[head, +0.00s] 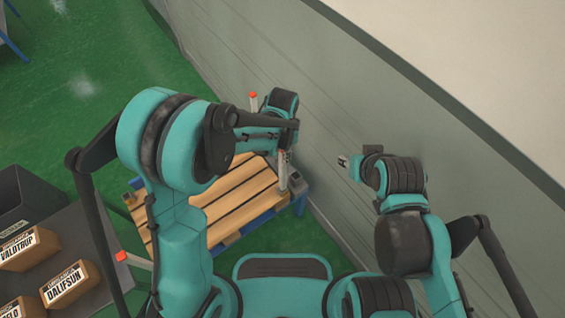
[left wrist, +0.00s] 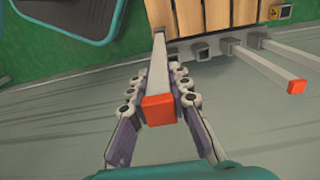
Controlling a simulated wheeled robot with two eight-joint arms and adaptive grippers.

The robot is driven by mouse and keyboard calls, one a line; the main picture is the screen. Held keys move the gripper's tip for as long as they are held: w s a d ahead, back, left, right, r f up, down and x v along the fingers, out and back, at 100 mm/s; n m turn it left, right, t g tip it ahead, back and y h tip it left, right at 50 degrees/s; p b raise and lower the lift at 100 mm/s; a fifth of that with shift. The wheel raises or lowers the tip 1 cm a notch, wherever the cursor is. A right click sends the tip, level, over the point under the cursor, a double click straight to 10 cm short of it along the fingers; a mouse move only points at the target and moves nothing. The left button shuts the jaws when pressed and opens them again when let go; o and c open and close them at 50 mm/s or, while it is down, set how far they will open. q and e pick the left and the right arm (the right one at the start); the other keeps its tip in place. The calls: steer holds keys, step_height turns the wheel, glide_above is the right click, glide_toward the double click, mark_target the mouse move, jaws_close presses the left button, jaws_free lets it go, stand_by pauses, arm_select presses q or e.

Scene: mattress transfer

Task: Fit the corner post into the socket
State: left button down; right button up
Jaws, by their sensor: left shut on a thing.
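My left gripper (head: 285,153) is shut on a pale corner post with a red end. The post (left wrist: 157,60) runs between the fingers in the left wrist view (left wrist: 158,98), its red end toward the camera. Its far end reaches the edge of the slatted wooden pallet (left wrist: 215,15); I cannot tell whether it sits in a socket. In the head view the pallet (head: 228,200) lies below my left arm, and a grey corner block (head: 297,183) is beside the held post (head: 283,172). My right gripper (head: 343,160) is near the wall, away from the pallet; its jaw opening is unclear.
Another red-ended post (left wrist: 268,66) stands right of the held one in the left wrist view. More red-tipped posts show at the back (head: 253,103) and front left (head: 135,260) in the head view. A wall (head: 340,100) runs close along the right. Labelled boxes (head: 68,285) lie at lower left.

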mark_target(283, 170)
arm_select(q)
steer(key=shift+f+b, duration=0.9)
steer(key=shift+f, duration=1.25)
steer(key=c, duration=1.4)
jaws_free()
